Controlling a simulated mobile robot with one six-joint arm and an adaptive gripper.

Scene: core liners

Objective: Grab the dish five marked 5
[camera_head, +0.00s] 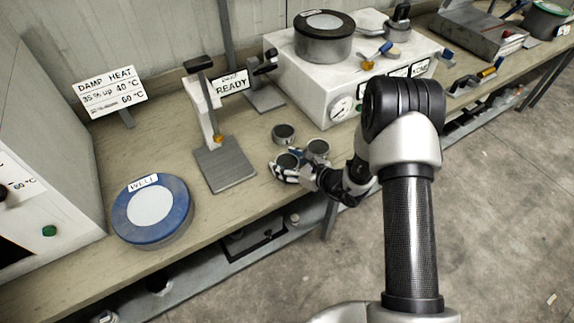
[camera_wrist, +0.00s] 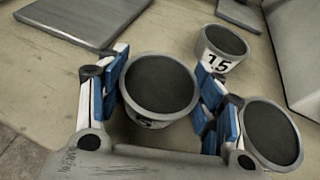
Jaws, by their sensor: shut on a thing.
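Three small round grey dishes with dark insides stand close together on the bench. My gripper (camera_wrist: 158,92) is shut on the middle dish (camera_wrist: 158,82), with blue-padded fingers on either side of it. This held dish has a pale label low on its near side, mostly hidden, and I cannot read its number. In the head view my gripper (camera_head: 287,170) is around the nearest dish (camera_head: 288,160).
A stand with a metal base plate (camera_head: 226,168) is left of the dishes. A white box with a gauge (camera_head: 318,82) stands behind. The bench edge is close in front.

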